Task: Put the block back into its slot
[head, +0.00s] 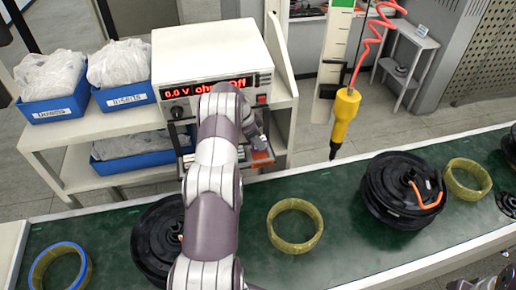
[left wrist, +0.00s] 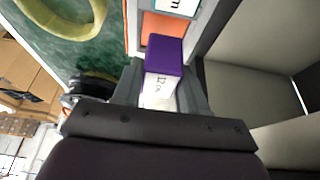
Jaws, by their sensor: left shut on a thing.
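My left gripper (left wrist: 160,88) is shut on a block (left wrist: 165,55) with a purple end and a white lettered side, in the left wrist view. The block sits between the two grey fingers, its purple end pointing away from the wrist. An orange panel (left wrist: 166,28) and a white piece with a teal edge (left wrist: 180,5) lie just beyond it. I cannot tell whether the block touches them. In the head view the left gripper (head: 256,138) is beside the shelf below the meter, partly behind my arm, near an orange piece (head: 262,158). My right gripper does not show.
A power meter (head: 212,50) stands on the white shelf, beside blue bins (head: 54,104) with bags. The green conveyor (head: 330,190) carries black hub motors (head: 390,190) and yellow rings (head: 294,225). A yellow screwdriver (head: 344,118) hangs from a red coiled cord above the belt.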

